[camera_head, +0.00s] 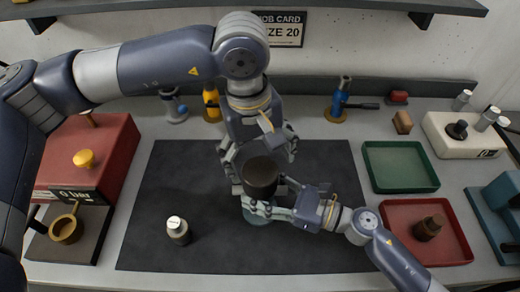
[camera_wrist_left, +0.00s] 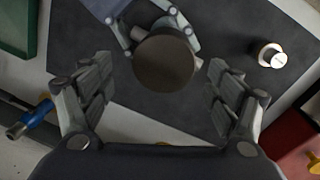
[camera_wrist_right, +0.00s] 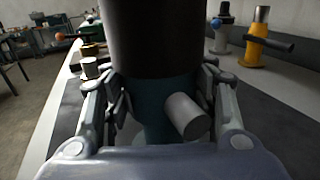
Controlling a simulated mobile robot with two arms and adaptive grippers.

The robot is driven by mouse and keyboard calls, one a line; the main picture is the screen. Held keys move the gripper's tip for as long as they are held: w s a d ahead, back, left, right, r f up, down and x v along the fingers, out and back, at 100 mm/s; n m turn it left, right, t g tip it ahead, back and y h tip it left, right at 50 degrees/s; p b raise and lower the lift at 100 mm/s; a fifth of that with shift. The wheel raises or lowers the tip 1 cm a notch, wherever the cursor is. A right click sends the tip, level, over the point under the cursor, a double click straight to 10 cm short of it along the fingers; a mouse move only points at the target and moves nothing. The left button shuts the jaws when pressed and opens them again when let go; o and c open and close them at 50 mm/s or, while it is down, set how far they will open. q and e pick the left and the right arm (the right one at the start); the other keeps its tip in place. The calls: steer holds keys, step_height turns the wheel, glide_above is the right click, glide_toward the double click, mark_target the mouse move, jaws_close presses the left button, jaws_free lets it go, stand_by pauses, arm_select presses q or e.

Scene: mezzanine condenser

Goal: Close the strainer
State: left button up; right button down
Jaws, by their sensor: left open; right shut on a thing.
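The strainer stands upright on the dark mat. It has a teal body (camera_wrist_right: 150,125) with a silver side stub (camera_wrist_right: 185,115) and a dark brown cylindrical top (camera_head: 260,178). My right gripper (camera_head: 268,207) is shut around the teal body below the dark top; its fingers show on both sides in the right wrist view. My left gripper (camera_head: 258,150) is open above the strainer, fingers pointing down. In the left wrist view the round dark top (camera_wrist_left: 163,65) lies between and slightly ahead of the spread fingers, and I see no contact. Whether the top is seated on the body I cannot tell.
A small white-topped canister (camera_head: 178,231) stands on the mat (camera_head: 215,255). Blue (camera_head: 339,101) and yellow (camera_head: 211,104) valve fittings stand behind. A red box (camera_head: 105,140) is left.

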arm_select(q)
steer(key=n, duration=0.5)
steer(key=shift+r, duration=0.15)
steer(key=n, duration=0.5)
steer(key=shift+r, duration=0.1)
steer(key=n, duration=0.5)
steer(key=shift+r, duration=0.1)
steer(key=n, duration=0.5)
steer(key=shift+r+y, duration=0.1)
steer(key=shift+y, duration=0.2)
steer(key=n, duration=0.4)
steer(key=shift+r+n, duration=0.1)
steer(key=shift+n, duration=0.3)
steer(key=n, duration=0.5)
steer(key=shift+r, duration=0.1)
steer(key=n, duration=0.4)
steer(key=shift+r+n, duration=0.1)
steer(key=shift+n, duration=0.3)
steer(key=n, duration=0.6)
steer(key=shift+s+r+y, duration=0.1)
steer(key=shift+r+y, duration=0.05)
steer(key=shift+y, duration=0.15)
